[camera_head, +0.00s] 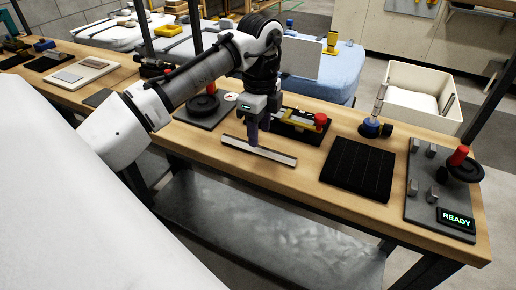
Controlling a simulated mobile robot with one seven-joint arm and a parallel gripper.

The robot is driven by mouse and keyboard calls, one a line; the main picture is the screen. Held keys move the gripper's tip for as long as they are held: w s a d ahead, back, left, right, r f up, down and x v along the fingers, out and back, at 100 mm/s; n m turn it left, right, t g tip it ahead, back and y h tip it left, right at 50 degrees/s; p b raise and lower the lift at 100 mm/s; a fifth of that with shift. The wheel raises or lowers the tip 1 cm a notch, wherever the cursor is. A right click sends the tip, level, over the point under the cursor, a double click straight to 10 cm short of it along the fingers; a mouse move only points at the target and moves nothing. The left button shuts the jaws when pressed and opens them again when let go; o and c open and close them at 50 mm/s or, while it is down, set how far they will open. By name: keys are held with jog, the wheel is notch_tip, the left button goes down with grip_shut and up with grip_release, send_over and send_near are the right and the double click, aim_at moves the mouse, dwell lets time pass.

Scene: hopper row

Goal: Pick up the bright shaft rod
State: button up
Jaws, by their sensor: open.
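A long, narrow bright bar (276,156), which looks like the shaft rod, lies on the wooden bench near its front edge. It runs slantwise, with a dark strip along it; I cannot tell whether it rests in a holder. My gripper (253,141) points down over the middle of the bar, with its fingertips very close to it. The gripper is open. Its fingers hide part of the bar, and I cannot tell whether they straddle it or touch it.
Behind the bar stands a dark fixture (299,128) with a yellow part and a red knob. To the right lie a black ribbed mat (358,168) and a grey panel (424,205) with a red-topped handle and a READY display. A white bin (421,96) stands behind the bench.

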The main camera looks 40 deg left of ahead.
aim_at(258, 149)
jog(key=f, duration=0.4)
jog(key=shift+a+f, duration=0.25)
jog(key=shift+f, duration=0.15)
grip_shut()
